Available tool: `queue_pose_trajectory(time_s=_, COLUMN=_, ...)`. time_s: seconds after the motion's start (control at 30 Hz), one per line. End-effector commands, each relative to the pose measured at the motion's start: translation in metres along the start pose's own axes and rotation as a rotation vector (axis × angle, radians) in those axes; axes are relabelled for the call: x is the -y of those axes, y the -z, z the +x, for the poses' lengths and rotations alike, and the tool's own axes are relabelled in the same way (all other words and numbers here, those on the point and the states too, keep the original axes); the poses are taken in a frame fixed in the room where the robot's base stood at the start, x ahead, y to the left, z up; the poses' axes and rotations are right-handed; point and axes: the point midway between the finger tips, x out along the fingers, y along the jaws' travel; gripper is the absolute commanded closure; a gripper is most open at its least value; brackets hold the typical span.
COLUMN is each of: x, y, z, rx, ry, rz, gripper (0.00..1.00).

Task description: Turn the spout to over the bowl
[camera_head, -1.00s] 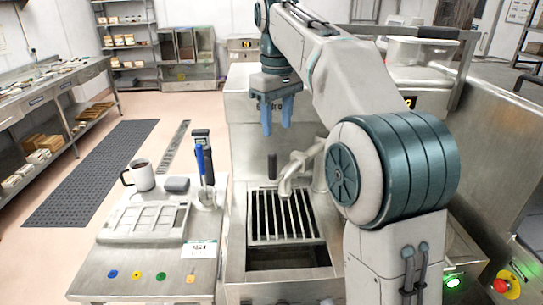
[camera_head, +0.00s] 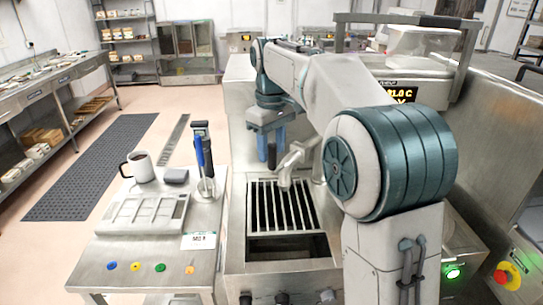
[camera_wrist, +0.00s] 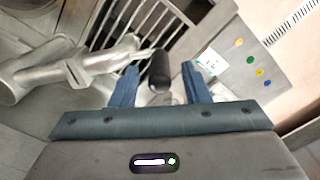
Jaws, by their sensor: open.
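The pale metal spout (camera_head: 296,160) angles down over the slatted grate. In the wrist view the spout (camera_wrist: 85,66) comes from the left, its narrow end reaching a dark upright handle (camera_wrist: 160,72). My gripper (camera_head: 271,150) is low beside the spout with its blue fingers pointing down. In the wrist view my gripper (camera_wrist: 160,76) is open, with one finger on each side of the handle. I see a gap between the handle and each finger. I cannot clearly make out the bowl; my arm hides part of the area behind the spout.
The slatted grate (camera_head: 276,202) covers a metal basin below the spout. To the left, a metal bench (camera_head: 115,245) holds a mug (camera_head: 138,167), a tray (camera_head: 145,214) and a blue-handled tool (camera_head: 205,160). A lidded clear container (camera_head: 418,48) stands at the back right.

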Motion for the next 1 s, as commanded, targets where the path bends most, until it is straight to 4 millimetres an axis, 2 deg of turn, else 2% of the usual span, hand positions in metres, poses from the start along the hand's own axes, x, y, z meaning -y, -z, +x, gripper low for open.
queue_pose_trajectory(time_s=0.2, x=0.000, y=0.000, z=0.020, rx=0.000, ry=0.000, rz=0.000, gripper=0.57)
queue_pose_trajectory(time_s=0.5, x=0.000, y=0.000, z=0.023, rx=0.000, ry=0.000, rz=0.000, gripper=0.57)
queue_pose_trajectory(time_s=0.53, x=0.000, y=0.000, z=0.023, rx=0.000, ry=0.000, rz=0.000, gripper=0.60)
queue_pose_trajectory(time_s=0.67, x=0.000, y=0.000, z=0.023, rx=0.000, ry=0.000, rz=0.000, gripper=0.96)
queue_pose_trajectory(time_s=0.7, x=0.000, y=0.000, z=0.023, rx=0.000, ry=0.000, rz=0.000, gripper=1.00)
queue_pose_trajectory(time_s=1.0, x=0.003, y=-0.005, z=0.023, rx=0.000, ry=-0.001, rz=-0.031, gripper=1.00)
